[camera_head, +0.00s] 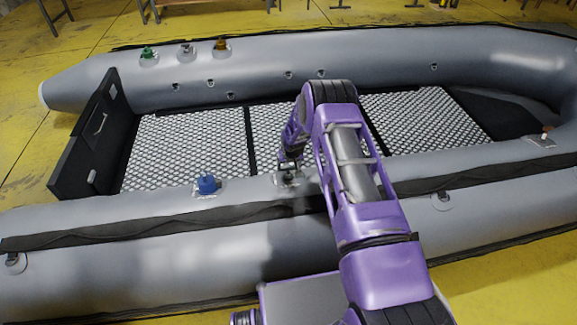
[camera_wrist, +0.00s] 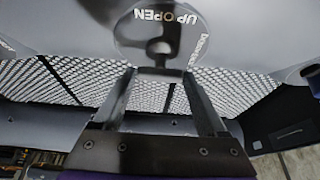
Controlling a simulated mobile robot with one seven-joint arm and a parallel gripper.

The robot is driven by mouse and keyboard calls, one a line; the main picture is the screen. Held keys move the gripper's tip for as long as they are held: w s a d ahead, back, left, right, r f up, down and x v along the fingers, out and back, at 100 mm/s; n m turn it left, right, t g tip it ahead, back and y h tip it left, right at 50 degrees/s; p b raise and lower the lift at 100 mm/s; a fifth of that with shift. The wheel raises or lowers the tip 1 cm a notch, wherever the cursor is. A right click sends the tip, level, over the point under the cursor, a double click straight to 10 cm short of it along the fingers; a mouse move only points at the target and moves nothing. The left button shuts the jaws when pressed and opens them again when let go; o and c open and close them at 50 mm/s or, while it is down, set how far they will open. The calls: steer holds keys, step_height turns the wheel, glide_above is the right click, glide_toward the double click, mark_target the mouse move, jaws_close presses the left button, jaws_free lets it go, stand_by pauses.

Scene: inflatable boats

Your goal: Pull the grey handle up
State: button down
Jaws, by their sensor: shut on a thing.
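The grey handle (camera_wrist: 158,46) is a small knob on a round base marked "UP OPEN" on the inflatable boat's tube. In the wrist view my gripper (camera_wrist: 159,78) has its two fingers on either side of the handle's stem, shut on it. In the head view my gripper (camera_head: 289,166) points down at the near tube, over the handle's base (camera_head: 287,180). My arm and fingers hide part of the handle there, so its exact height is hard to judge.
A blue knob (camera_head: 207,184) sits to the left on the near tube. Green (camera_head: 148,53), grey (camera_head: 186,49) and brown (camera_head: 221,45) knobs stand on the far tube. A black transom board (camera_head: 88,140) closes the left end. The patterned floor (camera_head: 185,140) is clear.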

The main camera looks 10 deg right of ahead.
mark_target(288, 167)
steer(key=r, duration=0.3)
steer(key=shift+w, duration=0.35)
jaws_free()
steer(key=p+v, duration=0.3)
steer(key=v, duration=1.4)
steer(key=shift+s+r, duration=0.2)
